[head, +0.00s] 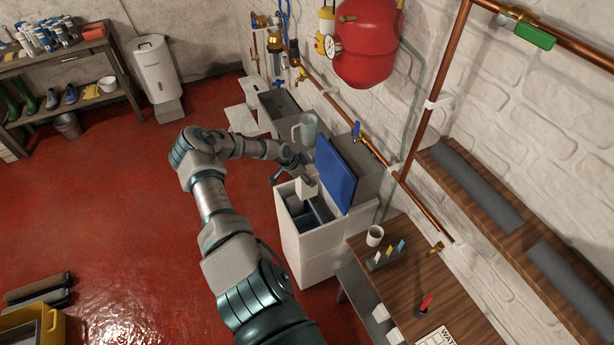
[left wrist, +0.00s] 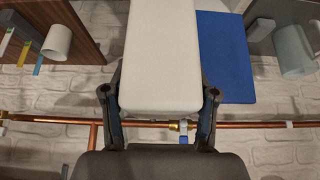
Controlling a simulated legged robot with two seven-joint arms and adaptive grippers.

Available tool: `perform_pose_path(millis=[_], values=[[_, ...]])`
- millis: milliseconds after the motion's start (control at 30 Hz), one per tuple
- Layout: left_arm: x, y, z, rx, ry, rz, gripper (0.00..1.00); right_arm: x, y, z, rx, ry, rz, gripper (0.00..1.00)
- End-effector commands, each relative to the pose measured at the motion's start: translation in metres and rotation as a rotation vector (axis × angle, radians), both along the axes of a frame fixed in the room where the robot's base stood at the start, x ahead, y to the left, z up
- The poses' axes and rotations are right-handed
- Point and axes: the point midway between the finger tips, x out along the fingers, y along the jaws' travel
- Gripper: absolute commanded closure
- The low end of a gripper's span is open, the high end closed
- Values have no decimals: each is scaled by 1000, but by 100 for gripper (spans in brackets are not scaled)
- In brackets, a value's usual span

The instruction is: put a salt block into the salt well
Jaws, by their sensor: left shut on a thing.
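A white salt block (head: 307,187) is held by my left gripper (head: 297,178) over the opening of the salt well. In the left wrist view the block (left wrist: 160,50) fills the space between the two fingers of my left gripper (left wrist: 158,92), which touch its sides. The salt well is a white box (head: 303,246) with its blue lid (head: 336,174) standing open. Its inside looks dark with blue-grey parts, and the block and gripper hide some of it. The lid (left wrist: 226,58) also shows in the left wrist view. My right gripper is not in view.
A wooden table (head: 400,275) at the right carries a white cup (head: 375,236) and a rack of coloured strips (head: 386,257). Two small white blocks (head: 380,314) lie near its left edge. Copper pipes (head: 375,150) and a red tank (head: 367,45) are on the wall.

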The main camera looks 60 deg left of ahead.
Motion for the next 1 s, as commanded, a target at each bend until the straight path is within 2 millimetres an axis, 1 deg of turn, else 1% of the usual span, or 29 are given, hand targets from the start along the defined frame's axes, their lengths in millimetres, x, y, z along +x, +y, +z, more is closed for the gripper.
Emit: perform_pose_path(millis=[33, 1000], values=[[2, 1, -1, 2, -5, 2, 100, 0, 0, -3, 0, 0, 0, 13], [2, 1, -46, 2, -6, 2, 100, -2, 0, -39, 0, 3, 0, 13]])
